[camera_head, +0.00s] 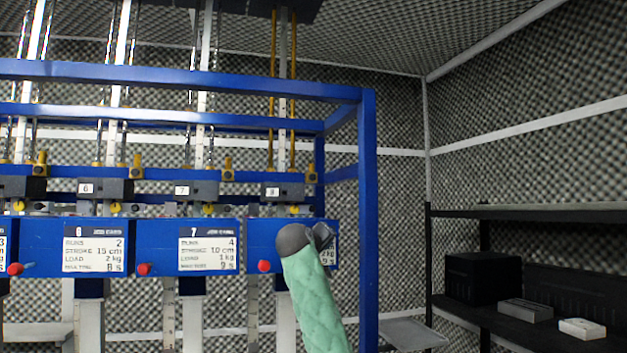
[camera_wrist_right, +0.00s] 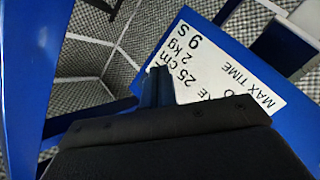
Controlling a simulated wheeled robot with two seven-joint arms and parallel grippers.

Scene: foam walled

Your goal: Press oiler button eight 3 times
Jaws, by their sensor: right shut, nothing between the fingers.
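Station eight has a small label "8" (camera_head: 271,191) on a dark block on the blue frame. A yellow oiler fitting (camera_head: 312,172) stands at the right end of this block. A red knob (camera_head: 264,266) sits on the blue panel below. I cannot tell for certain which part is the oiler button. My right gripper (camera_head: 324,236) is shut and empty, in front of the station eight panel, below the yellow fitting and hiding much of the card. Its fingers (camera_wrist_right: 158,86) show in the right wrist view against the white card (camera_wrist_right: 232,80). My left gripper is not in view.
Stations seven (camera_head: 182,190) and six (camera_head: 86,188) with similar yellow fittings and red knobs stand to the left. A blue upright post (camera_head: 368,220) bounds the rig on the right. A black shelf (camera_head: 530,213) with boxes stands at the right wall.

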